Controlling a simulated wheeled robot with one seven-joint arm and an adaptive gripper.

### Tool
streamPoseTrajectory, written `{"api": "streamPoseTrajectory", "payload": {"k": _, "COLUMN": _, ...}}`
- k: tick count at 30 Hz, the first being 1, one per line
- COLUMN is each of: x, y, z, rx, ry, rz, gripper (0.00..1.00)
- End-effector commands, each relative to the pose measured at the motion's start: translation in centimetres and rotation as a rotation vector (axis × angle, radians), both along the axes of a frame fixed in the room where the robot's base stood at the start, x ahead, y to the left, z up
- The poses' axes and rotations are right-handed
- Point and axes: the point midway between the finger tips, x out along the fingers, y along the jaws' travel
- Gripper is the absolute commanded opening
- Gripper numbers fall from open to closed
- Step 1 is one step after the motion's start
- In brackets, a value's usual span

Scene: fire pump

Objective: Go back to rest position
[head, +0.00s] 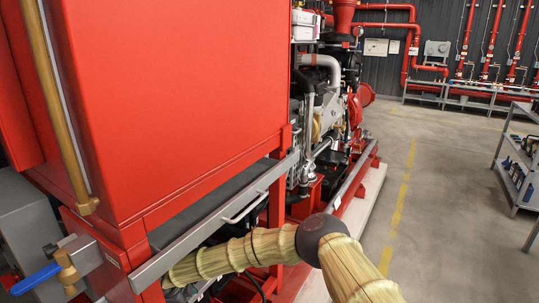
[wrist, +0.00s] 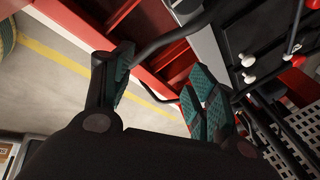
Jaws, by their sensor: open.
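My gripper (wrist: 160,88) shows in the wrist view with its teal-padded fingers spread apart. No object is visible held between them. A dark curved bar (wrist: 172,40) passes close beyond the fingertips, and I cannot tell whether it touches them. In the head view my tan arm crosses the bottom, low beside the red cabinet (head: 180,100); my gripper is not visible there.
A grey rail with a handle (head: 247,207) runs along the cabinet's lower edge, close to my arm. A valve with a blue lever (head: 35,279) is at lower left. The engine (head: 330,110) stands behind. Open floor (head: 440,210) lies right, before a grey cart (head: 517,165).

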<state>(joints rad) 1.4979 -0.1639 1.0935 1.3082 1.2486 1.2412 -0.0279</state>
Motion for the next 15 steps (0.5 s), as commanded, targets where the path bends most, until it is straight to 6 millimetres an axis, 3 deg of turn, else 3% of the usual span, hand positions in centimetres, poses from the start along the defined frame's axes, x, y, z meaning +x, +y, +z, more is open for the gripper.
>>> {"api": "streamPoseTrajectory", "payload": {"k": 1, "x": -0.5, "y": -1.9, "z": 0.1, "rx": -0.039, "ry": -0.039, "rz": 0.071, "gripper": 0.58}}
{"api": "streamPoseTrajectory", "payload": {"k": 8, "x": -3.0, "y": -9.5, "z": -2.2, "rx": -0.177, "ry": -0.15, "rz": 0.374, "gripper": 0.58}}
{"api": "streamPoseTrajectory", "payload": {"k": 15, "x": -8.6, "y": -19.1, "z": -3.7, "rx": -0.27, "ry": -0.159, "rz": 0.707, "gripper": 0.58}}
